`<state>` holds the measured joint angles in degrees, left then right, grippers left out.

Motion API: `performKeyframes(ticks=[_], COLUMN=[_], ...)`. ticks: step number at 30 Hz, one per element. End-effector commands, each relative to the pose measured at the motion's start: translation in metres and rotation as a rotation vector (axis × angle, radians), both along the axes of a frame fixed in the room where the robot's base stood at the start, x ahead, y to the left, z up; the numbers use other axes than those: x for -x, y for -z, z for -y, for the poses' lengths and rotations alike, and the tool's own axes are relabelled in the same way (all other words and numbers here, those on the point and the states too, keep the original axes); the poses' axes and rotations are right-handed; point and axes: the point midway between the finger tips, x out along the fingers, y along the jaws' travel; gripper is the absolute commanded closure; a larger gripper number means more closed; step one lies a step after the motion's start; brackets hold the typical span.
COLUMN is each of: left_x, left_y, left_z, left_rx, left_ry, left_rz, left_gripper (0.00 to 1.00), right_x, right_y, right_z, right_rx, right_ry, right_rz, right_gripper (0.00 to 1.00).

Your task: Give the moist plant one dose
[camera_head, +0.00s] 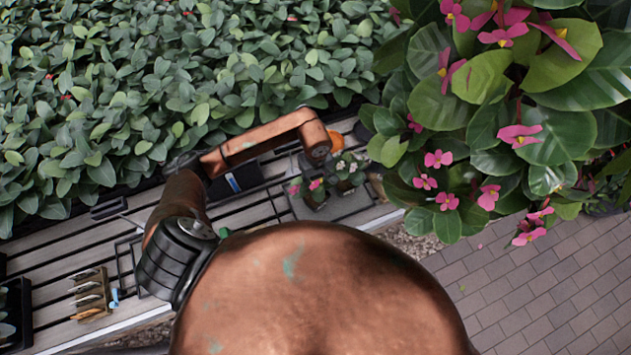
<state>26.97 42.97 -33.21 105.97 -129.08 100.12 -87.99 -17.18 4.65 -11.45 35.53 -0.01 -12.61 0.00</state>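Two small flowering plants stand close together on a grey tray (352,207) on the slatted bench, one with pink flowers (316,185) and one with white flowers (345,167). I cannot tell which one is moist. My copper left arm reaches over the bench from the left, and its far visible end is just above and behind these plants. Neither of my grippers can be seen. A small orange thing (334,138) shows partly behind the arm's end; I cannot tell what it is.
A dark holder with a blue-and-white item (233,182) lies on the bench (50,262). A rack of wooden-handled items (90,294) is at left. Dense hedge (180,80) lies behind. A large pink-flowered plant (500,110) fills the upper right above paving (560,290).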

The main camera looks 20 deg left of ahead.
Motion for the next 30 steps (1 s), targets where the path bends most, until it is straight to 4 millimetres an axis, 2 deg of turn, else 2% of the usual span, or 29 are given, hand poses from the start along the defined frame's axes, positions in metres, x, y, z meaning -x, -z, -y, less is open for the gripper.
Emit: performKeyframes(ticks=[10, 30], left_x=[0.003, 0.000], left_y=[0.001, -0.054], left_z=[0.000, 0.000], left_rx=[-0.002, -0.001], left_ry=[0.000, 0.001], left_rz=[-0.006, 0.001], left_gripper=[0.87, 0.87], right_x=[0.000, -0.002], right_y=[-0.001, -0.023], right_z=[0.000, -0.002], right_rx=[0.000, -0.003], right_ry=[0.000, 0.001], right_rz=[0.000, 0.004], right_gripper=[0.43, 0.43])
